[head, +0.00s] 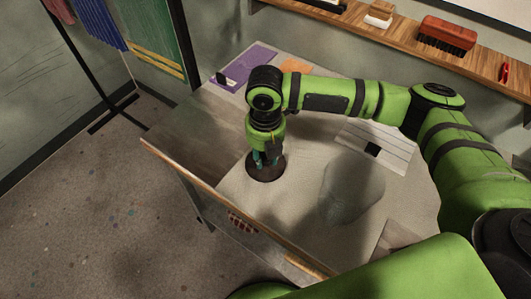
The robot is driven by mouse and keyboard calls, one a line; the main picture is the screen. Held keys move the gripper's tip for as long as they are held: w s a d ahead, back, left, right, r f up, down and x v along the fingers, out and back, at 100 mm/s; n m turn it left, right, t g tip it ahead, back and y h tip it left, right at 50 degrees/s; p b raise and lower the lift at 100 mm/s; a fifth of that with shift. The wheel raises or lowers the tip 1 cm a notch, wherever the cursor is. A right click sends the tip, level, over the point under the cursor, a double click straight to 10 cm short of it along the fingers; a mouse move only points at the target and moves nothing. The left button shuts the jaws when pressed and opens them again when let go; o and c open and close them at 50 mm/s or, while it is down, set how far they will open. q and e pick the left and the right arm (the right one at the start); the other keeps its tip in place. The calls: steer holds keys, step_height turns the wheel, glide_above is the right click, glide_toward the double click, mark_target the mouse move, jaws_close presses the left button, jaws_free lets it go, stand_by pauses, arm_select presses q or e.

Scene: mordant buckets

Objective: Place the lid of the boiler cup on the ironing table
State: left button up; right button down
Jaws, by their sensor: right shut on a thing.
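My right gripper (266,157) points down over the pale-covered table (235,200) and is shut on a dark brown round lid (262,175). The lid is flat and level, and the fingers hide its middle. I cannot tell whether it rests on the cover or is held just above it. The table looks like the ironing table. No boiler cup can be made out clearly. My left gripper is not in view.
A grey, rounded, see-through-looking shape (352,188) is right of the lid; I cannot tell what it is. A purple sheet (249,66) and a lined paper (380,148) lie on the table. A wooden shelf holds a red-brown brush (447,34). Hanging cloths (140,35) are at left.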

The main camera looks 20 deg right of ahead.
steer(key=c, duration=0.9)
jaws_free()
steer(key=shift+f, duration=0.1)
steer(key=shift+c, duration=0.2)
step_height(320, 180, up, 12)
steer(key=b, duration=0.2)
steer(key=shift+r, duration=0.2)
